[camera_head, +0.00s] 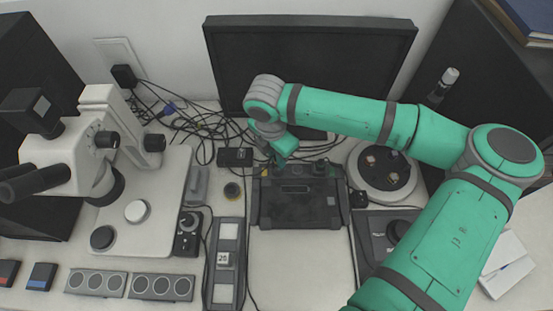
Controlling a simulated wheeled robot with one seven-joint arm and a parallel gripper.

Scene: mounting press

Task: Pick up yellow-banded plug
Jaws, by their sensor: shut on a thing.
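My gripper (275,163) points down at the back left edge of a dark box-like unit (295,220), at the centre of the bench. It is shut on a small dark thing with a speck of yellow beside the fingers, which I take as the yellow-banded plug (265,169). The plug is mostly hidden by the gripper and very small here. I cannot tell whether it is lifted clear or still touches what is under it.
A black power block (235,157) and tangled cables lie left of my gripper. A microscope (70,160) stands left, a monitor (310,65) behind, a round white device (383,170) right.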

